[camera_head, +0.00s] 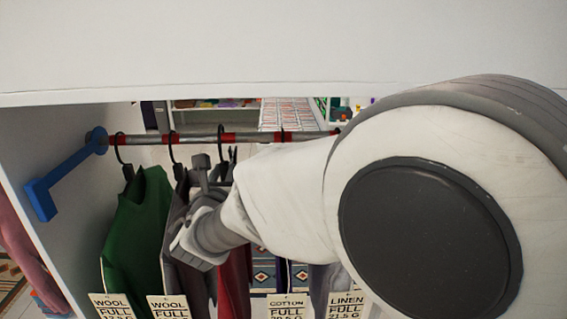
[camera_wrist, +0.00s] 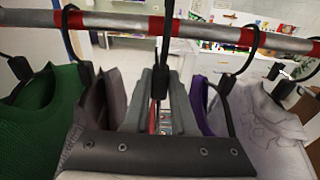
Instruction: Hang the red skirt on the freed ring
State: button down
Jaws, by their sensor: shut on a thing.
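My gripper (camera_head: 207,178) is at the rail, between the grey garment and the garments at right. It is shut on the black hanger (camera_wrist: 158,85) of the red skirt, whose hook rises in front of a red ring band on the rail in the wrist view. The red skirt (camera_head: 234,284) hangs below my gripper, partly hidden by my arm; only a thin red strip (camera_wrist: 152,120) shows in the wrist view. The rail (camera_head: 200,138) carries several red bands, the rings. The hook top is cut off in the wrist view, so I cannot tell whether it rests on the rail.
A green garment (camera_head: 138,230) and a grey garment (camera_head: 180,235) hang at left. A purple garment (camera_wrist: 199,100) and a pale grey garment (camera_wrist: 268,120) hang close at right. A blue bracket (camera_head: 65,175) holds the rail's left end. The wardrobe top (camera_head: 180,90) is just above.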

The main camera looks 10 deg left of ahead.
jog(key=shift+r+b+x, duration=0.2)
jog(key=shift+b+x, duration=0.05)
jog(key=shift+x, duration=1.25)
jog(key=shift+r+b+x, duration=0.2)
jog(key=shift+b+x, duration=0.05)
jog(key=shift+x, duration=1.3)
jog(key=shift+a, duration=0.1)
jog(key=shift+f, duration=0.25)
jog(key=shift+f+b, duration=1.3)
jog(key=shift+b, duration=0.25)
jog(key=shift+f+b, duration=0.5)
jog(key=shift+b, duration=0.15)
jog(key=c, duration=0.6)
grip_release()
jog(key=shift+c, duration=0.2)
